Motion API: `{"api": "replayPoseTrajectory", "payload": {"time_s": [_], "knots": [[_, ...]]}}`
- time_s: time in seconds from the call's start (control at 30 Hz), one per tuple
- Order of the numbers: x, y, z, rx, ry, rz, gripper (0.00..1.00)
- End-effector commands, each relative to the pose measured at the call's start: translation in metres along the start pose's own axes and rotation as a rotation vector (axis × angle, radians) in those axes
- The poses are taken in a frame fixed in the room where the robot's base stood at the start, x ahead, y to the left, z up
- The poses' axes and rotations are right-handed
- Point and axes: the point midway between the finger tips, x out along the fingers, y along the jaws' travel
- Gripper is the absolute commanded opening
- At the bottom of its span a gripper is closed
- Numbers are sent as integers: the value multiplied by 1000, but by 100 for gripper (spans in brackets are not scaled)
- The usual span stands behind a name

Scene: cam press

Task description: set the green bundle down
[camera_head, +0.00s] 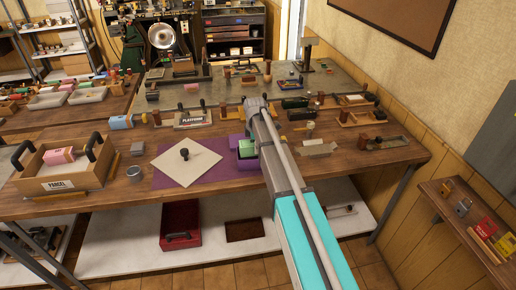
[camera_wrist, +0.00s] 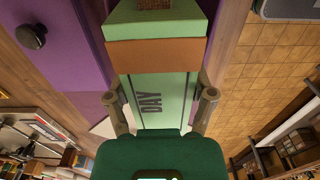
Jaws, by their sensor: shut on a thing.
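The green bundle, a light green block with a brown band and the letters "DAY", fills the middle of the wrist view (camera_wrist: 160,87). It also shows small in the head view (camera_head: 246,147), over the wooden workbench. My gripper (camera_wrist: 160,98) is shut on it, one finger on each side. In the head view my arm hides part of the bundle and most of the gripper. Purple surfaces lie under and beside the bundle. Whether the bundle touches them I cannot tell.
A white sheet (camera_head: 170,170) with a dark knob (camera_head: 184,153) lies on a purple mat (camera_head: 211,155) left of the bundle. A parcel tray (camera_head: 87,181) with a pink block (camera_head: 60,156) stands further left. Free wood shows at front left.

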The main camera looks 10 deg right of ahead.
Motion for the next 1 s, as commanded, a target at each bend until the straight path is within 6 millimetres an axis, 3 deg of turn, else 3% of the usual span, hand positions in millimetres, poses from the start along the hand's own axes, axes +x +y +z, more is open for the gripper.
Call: {"api": "replayPoseTrajectory", "payload": {"time_s": [0.93,0.97,1.0], "knots": [[11,0,0,0,0,0,10],[11,0,0,0,0,0,76],[11,0,0,0,0,0,84]]}}
